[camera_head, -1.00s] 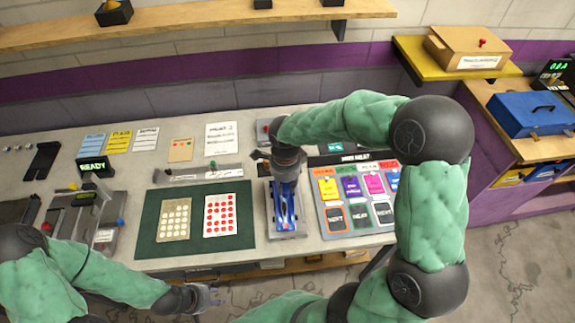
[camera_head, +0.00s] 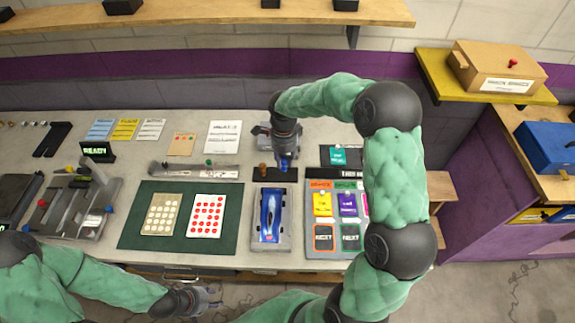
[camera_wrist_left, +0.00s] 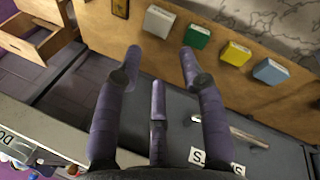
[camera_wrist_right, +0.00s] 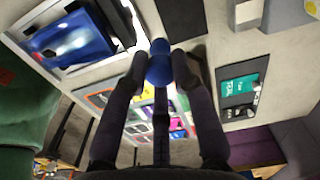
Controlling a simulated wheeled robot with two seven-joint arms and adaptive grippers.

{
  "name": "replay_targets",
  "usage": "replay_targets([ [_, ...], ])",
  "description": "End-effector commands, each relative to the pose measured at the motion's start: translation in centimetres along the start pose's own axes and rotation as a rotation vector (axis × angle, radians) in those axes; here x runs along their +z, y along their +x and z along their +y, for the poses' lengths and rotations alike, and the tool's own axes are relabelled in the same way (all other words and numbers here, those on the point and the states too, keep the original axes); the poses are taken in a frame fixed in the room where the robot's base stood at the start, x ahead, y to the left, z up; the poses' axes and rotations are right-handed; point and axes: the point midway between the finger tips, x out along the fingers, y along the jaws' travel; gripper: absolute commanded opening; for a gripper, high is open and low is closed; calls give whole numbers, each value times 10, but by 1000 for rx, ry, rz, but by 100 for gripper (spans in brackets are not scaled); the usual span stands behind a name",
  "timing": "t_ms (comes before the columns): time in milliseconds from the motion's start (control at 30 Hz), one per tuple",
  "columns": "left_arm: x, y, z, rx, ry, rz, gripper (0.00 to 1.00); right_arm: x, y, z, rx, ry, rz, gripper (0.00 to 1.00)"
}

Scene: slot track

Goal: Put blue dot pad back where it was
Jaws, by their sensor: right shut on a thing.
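My right gripper (camera_wrist_right: 160,70) is shut on a small rounded blue dot pad (camera_wrist_right: 158,68). In the head view this gripper (camera_head: 284,158) points down and holds the blue pad just above or at a dark strip (camera_head: 287,176); I cannot tell if they touch. A brown knobbed piece (camera_head: 262,170) stands at the strip's left part. A blue car (camera_head: 270,214) lies in a grey cradle (camera_head: 284,243) in front of the strip. My left gripper (camera_head: 212,298) is low at the table's front edge. The left wrist view shows its fingers (camera_wrist_left: 160,65) spread and empty.
The green mat (camera_head: 128,235) with dotted cards lies left of the cradle, and a board of coloured cards (camera_head: 309,212) lies right of it. A grey rail (camera_head: 170,173) lies left of the strip. A teal card (camera_head: 338,156) lies to the right.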

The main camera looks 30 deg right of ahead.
Motion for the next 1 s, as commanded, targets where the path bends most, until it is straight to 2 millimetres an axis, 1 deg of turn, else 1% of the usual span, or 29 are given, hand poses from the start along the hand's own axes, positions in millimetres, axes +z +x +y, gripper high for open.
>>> replay_targets([
  [33, 0, 2, -1, 0, 0, 0, 40, -3, 13, -5, 6, 0, 1, 0],
  [133, 0, 4, -1, 0, 0, 0, 40, -9, 27, -16, 6, 0, 1, 0],
  [233, 0, 4, -2, 0, 0, 0, 40, -12, 36, -23, 4, -1, 1, 0],
  [467, 0, 5, -2, 0, 0, 0, 40, -16, 45, -31, 2, -1, 1, 0],
  [533, 0, 6, -2, 0, 0, 0, 40, -18, 52, -35, 3, -1, 1, 0],
  [700, 0, 10, -4, 0, 0, 0, 40, -18, 77, -34, 5, -2, 1, 0],
  [800, 0, 10, -4, 0, 0, 0, 40, -18, 81, -34, 3, -2, 0, 0],
  [1000, 0, 10, -4, 0, 0, 0, 40, -18, 80, -34, 2, -2, 0, 0],
])
